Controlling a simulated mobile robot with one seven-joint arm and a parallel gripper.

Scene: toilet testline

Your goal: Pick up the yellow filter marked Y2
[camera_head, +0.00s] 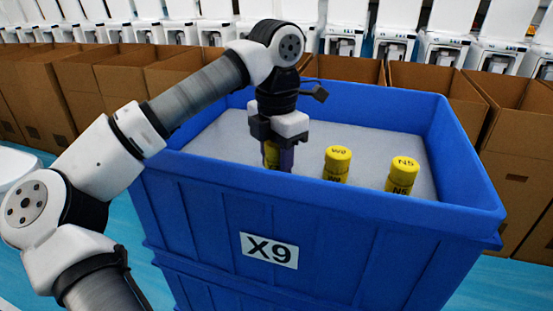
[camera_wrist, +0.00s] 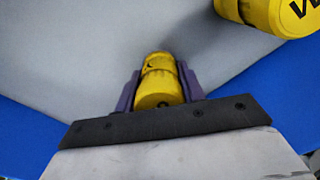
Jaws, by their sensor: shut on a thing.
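My gripper (camera_head: 279,155) reaches down into the blue crate and is shut on a yellow filter (camera_head: 270,155), whose mark cannot be read. In the wrist view the same filter (camera_wrist: 159,82) sits between the two purple fingers. I cannot tell whether it touches the grey surface below. Right of it stand two more yellow filters. One (camera_head: 337,164) has a mark that looks like W8, and the other (camera_head: 402,175) is marked N5. Part of a yellow filter (camera_wrist: 268,14) also shows at the upper right of the wrist view.
The blue crate (camera_head: 330,228) is labelled X9, and its raised walls surround the grey surface (camera_head: 215,140). Open cardboard boxes (camera_head: 432,92) stand in a row behind it, with white toilet-like units (camera_head: 395,35) further back. The grey surface left of my gripper is clear.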

